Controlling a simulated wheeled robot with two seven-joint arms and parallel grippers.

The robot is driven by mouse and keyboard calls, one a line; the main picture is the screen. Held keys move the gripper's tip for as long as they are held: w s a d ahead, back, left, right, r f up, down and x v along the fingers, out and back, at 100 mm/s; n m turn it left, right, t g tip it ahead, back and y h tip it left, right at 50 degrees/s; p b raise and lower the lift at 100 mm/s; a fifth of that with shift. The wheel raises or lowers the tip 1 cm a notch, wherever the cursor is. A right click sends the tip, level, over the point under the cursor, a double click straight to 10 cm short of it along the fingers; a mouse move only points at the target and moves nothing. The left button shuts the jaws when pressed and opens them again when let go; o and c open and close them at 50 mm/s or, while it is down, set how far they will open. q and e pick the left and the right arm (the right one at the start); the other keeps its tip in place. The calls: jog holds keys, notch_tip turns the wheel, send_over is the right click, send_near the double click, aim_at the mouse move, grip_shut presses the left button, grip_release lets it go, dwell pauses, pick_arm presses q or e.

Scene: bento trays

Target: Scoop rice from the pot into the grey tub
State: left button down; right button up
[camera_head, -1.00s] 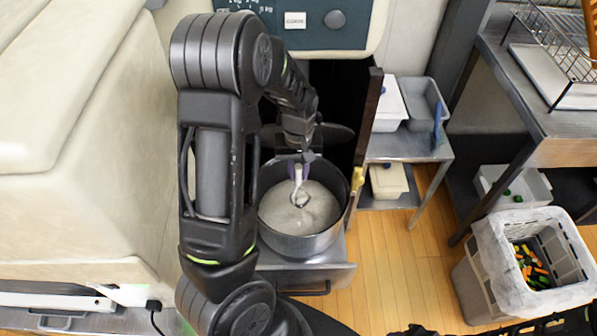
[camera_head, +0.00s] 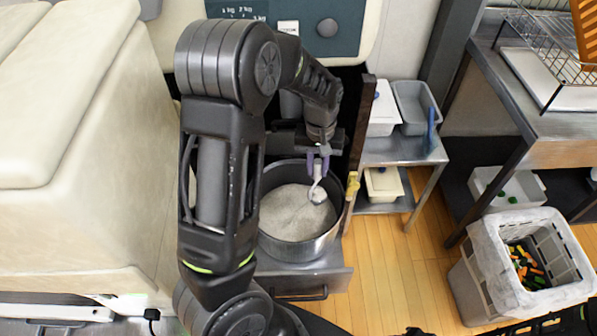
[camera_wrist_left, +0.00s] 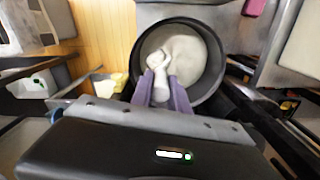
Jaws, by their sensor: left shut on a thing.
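The pot (camera_head: 302,249) is a round metal vessel on a pulled-out drawer, with white rice (camera_head: 290,212) inside. It also shows in the left wrist view, with its dark rim (camera_wrist_left: 216,76) around the rice. My left gripper (camera_head: 318,163) has purple fingers and is over the right part of the pot. It is shut on the handle of a scoop (camera_head: 316,185), which points down with a white heap in its bowl, apparently rice. The scoop also shows between the fingers in the left wrist view (camera_wrist_left: 160,88). The grey tub (camera_head: 421,127) stands on the metal shelf to the right.
A white lidded container (camera_head: 383,115) stands left of the grey tub, with a blue item (camera_head: 431,127) at the tub's right side. A dark upright post (camera_head: 361,130) rises between pot and shelf. A lined bin (camera_head: 480,262) with vegetable pieces stands at the right.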

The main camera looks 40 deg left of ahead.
pick_arm(q)
jog(key=w+d+r+m, duration=0.2)
jog(key=d+r, duration=0.2)
jog(key=d, duration=0.2)
jog(key=w+d+r+m, duration=0.3)
jog(key=d+r, duration=0.1)
jog(key=d, duration=0.2)
jog(key=shift+w+d+r+m, duration=0.2)
jog(key=shift+d+r+m, duration=0.1)
